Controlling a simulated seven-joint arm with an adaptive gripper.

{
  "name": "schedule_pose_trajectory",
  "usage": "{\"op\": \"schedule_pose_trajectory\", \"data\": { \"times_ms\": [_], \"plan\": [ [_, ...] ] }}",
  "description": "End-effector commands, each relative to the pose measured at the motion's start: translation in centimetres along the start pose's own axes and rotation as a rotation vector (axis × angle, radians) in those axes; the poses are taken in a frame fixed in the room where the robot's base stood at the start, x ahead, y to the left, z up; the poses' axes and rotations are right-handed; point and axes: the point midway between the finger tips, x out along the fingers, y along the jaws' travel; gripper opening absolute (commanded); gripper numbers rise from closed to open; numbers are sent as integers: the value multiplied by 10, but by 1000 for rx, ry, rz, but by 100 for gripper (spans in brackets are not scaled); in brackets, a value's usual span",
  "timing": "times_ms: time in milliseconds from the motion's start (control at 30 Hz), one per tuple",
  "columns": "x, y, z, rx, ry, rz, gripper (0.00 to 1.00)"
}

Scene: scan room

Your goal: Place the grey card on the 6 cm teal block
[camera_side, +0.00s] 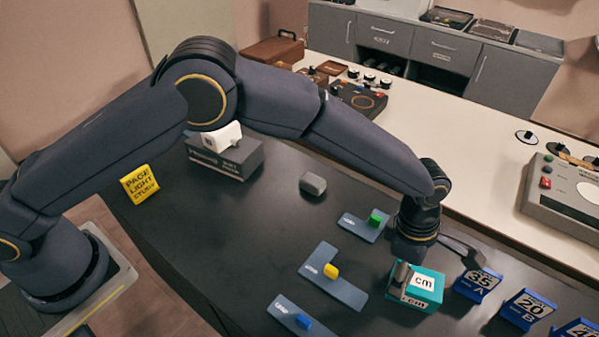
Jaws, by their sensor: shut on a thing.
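The teal block (428,301) stands at the right front of the dark table, with a white "cm" label on top and a dark "cm" label on its front side. My gripper (403,272) points down at the block's left edge. It is shut on a small grey upright piece, which appears to be the grey card (401,280). The fingers and shadow hide most of this piece. I cannot tell whether it touches the block or is just above it.
Blue-grey plates with a green (375,221), a yellow (331,271) and a blue (304,322) knob lie left of the block. Blue numbered stands (477,283) are close on its right. A grey rounded object (313,184) and a yellow sign (140,185) stand farther left.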

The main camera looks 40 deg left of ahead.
Motion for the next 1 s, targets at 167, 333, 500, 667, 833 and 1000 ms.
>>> {"op": "schedule_pose_trajectory", "data": {
  "times_ms": [167, 333, 500, 667, 833, 1000],
  "plan": [
    [-1, 0, 0, 0, -1, 1, 38],
    [2, 0, 0, 1, 0, 0, 77],
    [2, 0, 0, 1, 0, 0, 95],
    [2, 0, 0, 1, -1, 1, 97],
    [2, 0, 0, 1, -1, 1, 97],
    [-13, 1, 1, 1, -2, 3, 97]
  ]
}}
